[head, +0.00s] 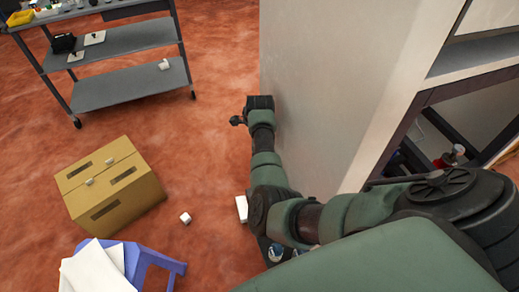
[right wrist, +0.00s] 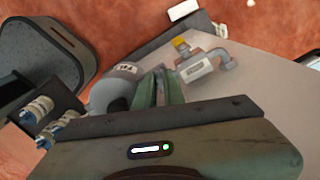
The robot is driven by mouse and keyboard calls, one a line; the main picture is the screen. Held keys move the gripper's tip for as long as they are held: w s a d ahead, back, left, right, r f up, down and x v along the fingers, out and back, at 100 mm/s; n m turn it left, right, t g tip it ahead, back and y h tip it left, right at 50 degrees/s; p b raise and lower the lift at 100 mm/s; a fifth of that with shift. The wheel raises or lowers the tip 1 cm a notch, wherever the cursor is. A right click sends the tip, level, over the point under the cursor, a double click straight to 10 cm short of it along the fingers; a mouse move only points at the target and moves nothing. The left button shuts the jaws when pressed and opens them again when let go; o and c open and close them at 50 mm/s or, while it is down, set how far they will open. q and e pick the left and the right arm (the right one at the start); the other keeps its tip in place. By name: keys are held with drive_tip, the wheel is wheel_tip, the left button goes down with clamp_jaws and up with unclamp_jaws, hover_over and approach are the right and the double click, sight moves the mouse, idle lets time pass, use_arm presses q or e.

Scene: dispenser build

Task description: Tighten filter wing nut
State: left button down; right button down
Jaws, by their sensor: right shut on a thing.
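My right gripper (right wrist: 160,82) has its green fingers close together beside a rounded grey filter body (right wrist: 112,90) with a partly visible label. The fingers are shut on a small part between them, seemingly the filter wing nut, which they mostly hide. A grey pipe fitting with a yellow cap and a white label (right wrist: 197,67) is just beyond the fingertips. In the head view, my right arm reaches along the side of a tall pale cabinet (head: 315,85); its fingers and the filter cannot be made out there. My left gripper is in neither view.
Fittings with blue rings (right wrist: 40,108) and a dark rounded panel (right wrist: 45,58) are left of the filter. A grey shelf cart (head: 130,82), a cardboard box (head: 112,188) and a blue stool (head: 155,262) stand on the red floor. Floor between cart and cabinet is clear.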

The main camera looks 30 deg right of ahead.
drive_tip(key=shift+m, duration=1.2)
drive_tip(key=m, duration=0.3)
drive_tip(key=shift+w+a+f+m+b, duration=0.1)
drive_tip(key=shift+a+m+b, duration=0.05)
drive_tip(key=shift+m+b, duration=0.2)
